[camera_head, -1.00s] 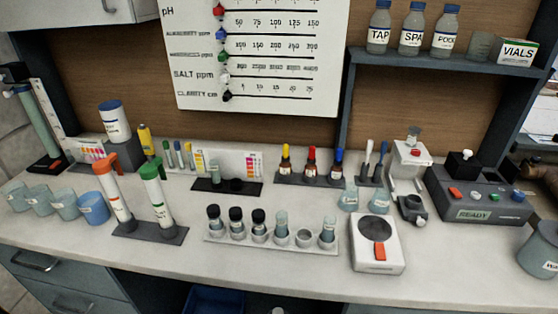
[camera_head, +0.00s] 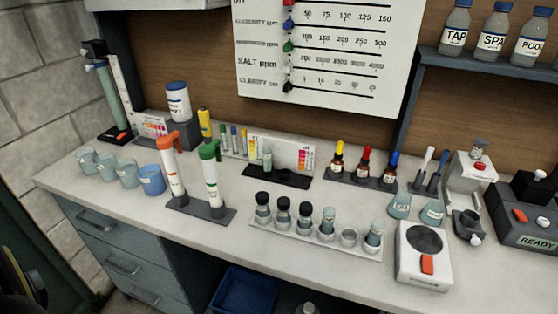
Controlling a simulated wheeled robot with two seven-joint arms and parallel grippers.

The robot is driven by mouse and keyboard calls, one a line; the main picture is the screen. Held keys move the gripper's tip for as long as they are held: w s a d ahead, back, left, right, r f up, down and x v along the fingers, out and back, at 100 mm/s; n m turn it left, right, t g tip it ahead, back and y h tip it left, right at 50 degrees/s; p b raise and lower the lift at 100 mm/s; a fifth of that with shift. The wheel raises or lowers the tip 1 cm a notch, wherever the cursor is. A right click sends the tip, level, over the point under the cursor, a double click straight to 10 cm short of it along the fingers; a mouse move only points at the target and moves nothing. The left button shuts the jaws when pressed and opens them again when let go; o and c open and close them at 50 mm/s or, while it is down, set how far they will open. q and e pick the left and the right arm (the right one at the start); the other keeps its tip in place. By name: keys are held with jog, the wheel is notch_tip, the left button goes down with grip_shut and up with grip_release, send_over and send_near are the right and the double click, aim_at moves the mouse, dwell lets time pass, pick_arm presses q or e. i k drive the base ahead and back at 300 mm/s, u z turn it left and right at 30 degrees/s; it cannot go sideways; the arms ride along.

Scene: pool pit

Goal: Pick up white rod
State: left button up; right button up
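A slim rod with a pale, white-looking upper part (camera_head: 426,158) stands near the back of the counter, right of the dropper bottles. It leans slightly in a small dark holder, and its lower end is hard to make out. A similar dark blue rod (camera_head: 441,162) stands just right of it. Neither of my grippers is in view.
Two small flasks (camera_head: 400,206) stand in front of the rods, with a white scale (camera_head: 424,256) nearer the front edge. Dropper bottles (camera_head: 364,165) are left, a white device (camera_head: 470,172) right. A vial rack (camera_head: 315,233) sits mid-counter.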

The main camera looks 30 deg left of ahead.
aim_at(428, 155)
jog(key=u, duration=0.1)
jog(key=k, duration=0.95)
jog(key=z, duration=1)
jog(key=i, duration=0.85)
jog(key=u, duration=0.7)
jog(key=i, duration=0.6)
jog(key=u, duration=0.6)
